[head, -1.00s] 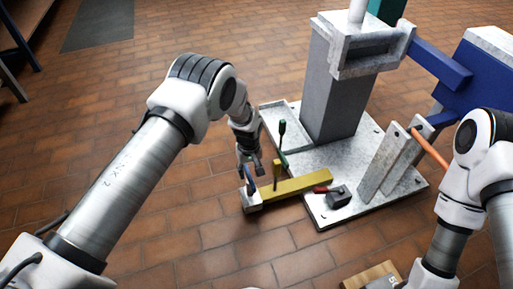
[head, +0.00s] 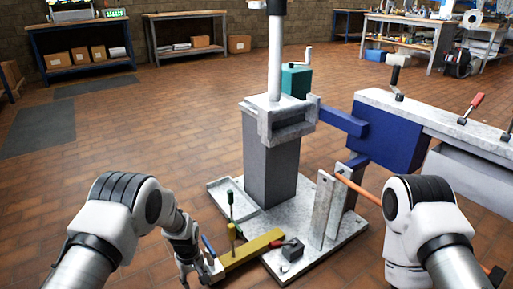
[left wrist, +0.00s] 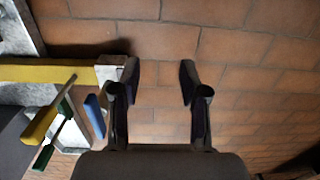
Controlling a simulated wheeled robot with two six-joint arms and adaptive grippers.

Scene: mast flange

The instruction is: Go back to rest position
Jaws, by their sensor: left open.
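My left gripper (head: 195,276) is low at the bottom left of the head view, beside the near end of a yellow bar (head: 250,250). In the left wrist view, the left gripper (left wrist: 159,72) has its two dark fingers spread, with only brick floor between them. The yellow bar (left wrist: 55,73) is to the left of the fingers there, apart from the gap between them. My right arm (head: 412,215) is bent at the right of the head view; its gripper is out of view.
A grey column (head: 270,165) stands on a metal base plate (head: 310,262) with green-, yellow- and blue-handled tools near its front left. An orange rod (head: 357,188) runs beside my right arm. A blue and grey bench (head: 385,140) is at the right. The floor on the left is open.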

